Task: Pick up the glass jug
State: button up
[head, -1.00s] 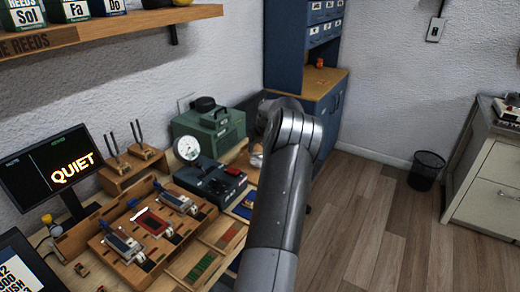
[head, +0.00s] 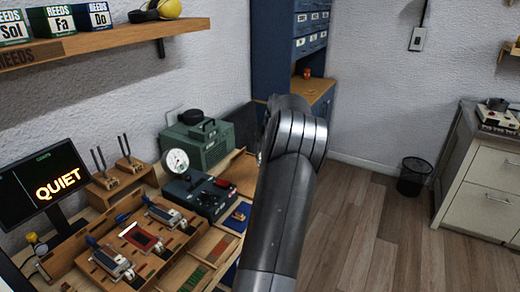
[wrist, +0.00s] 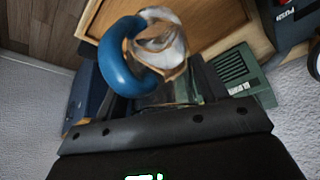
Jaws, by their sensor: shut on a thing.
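The glass jug (wrist: 163,42) shows in the wrist view at the top middle, with a clear body, a pale rim and a thick blue handle (wrist: 122,58) curving on its left. My gripper (wrist: 158,92) is just below it in that view and is shut on the jug; the exact contact of the fingers is dark and partly hidden. In the head view my arm covers the gripper and nearly all of the jug.
The workbench holds a green case (head: 197,142), a dark blue gauge box (head: 200,196) and a wooden jig (head: 125,240). A blue cabinet (head: 280,55) stands behind my arm. A black bin (head: 414,177) stands on the open floor at right.

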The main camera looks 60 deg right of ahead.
jog(key=shift+s+r, duration=0.6)
jog(key=shift+s, duration=0.35)
jog(key=shift+s+r, duration=0.6)
jog(key=shift+s, duration=0.3)
